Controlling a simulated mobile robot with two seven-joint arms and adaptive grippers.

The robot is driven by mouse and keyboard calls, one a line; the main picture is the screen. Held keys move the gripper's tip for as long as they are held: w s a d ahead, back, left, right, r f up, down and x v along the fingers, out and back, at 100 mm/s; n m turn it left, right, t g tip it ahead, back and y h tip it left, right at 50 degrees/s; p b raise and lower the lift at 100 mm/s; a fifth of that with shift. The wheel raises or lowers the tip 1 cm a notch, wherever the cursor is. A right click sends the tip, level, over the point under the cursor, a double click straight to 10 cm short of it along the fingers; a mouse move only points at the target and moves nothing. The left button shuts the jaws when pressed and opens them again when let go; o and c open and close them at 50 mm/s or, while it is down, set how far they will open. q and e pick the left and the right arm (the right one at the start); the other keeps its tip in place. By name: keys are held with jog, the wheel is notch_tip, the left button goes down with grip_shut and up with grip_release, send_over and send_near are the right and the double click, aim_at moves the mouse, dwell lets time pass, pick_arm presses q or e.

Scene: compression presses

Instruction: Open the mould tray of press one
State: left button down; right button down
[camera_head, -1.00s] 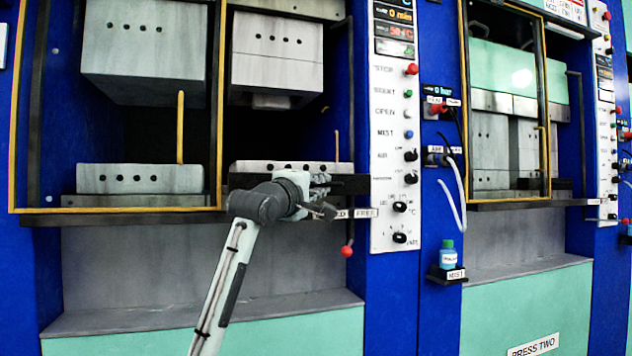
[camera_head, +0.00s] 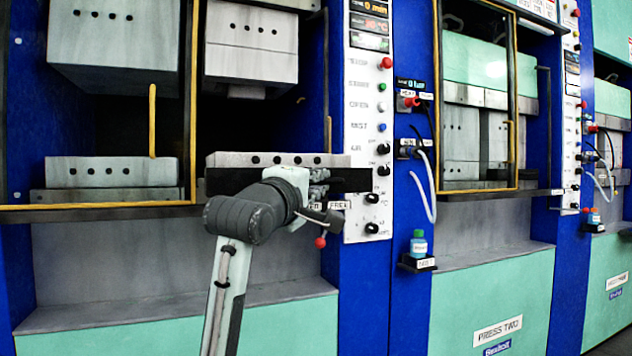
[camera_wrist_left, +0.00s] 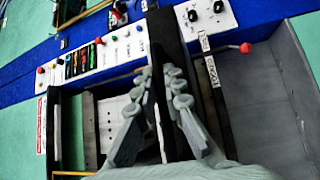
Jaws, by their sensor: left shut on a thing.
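Press one is on the left in the head view. Its mould tray, with a dark front edge (camera_head: 352,182), carries a pale lower mould block (camera_head: 232,160) with a row of holes. The tray sits below the raised upper block (camera_head: 250,50), with a clear gap between. My left gripper (camera_head: 318,188) is at the right part of the tray's front and is shut on its dark bar. In the left wrist view the gripper fingers (camera_wrist_left: 160,82) lie on either side of the dark bar (camera_wrist_left: 164,30). The exact contact is partly hidden. My right gripper is not in view.
A red-ball lever (camera_head: 320,241) hangs just below the gripper. A control panel (camera_head: 368,130) with knobs stands to the right of the tray. A yellow-edged guard frame (camera_head: 190,110) is to its left. A bottle (camera_head: 418,243) sits on a small shelf farther right.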

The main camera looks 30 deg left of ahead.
pick_arm(q)
jog(key=shift+d+r, duration=0.1)
jog(key=shift+d, duration=0.05)
jog(key=c, duration=1.6)
grip_release()
jog(key=shift+d, duration=0.1)
jog(key=s+f, duration=0.1)
jog(key=s, duration=0.6)
jog(key=shift+s+d, duration=0.15)
jog(key=shift+d, duration=0.05)
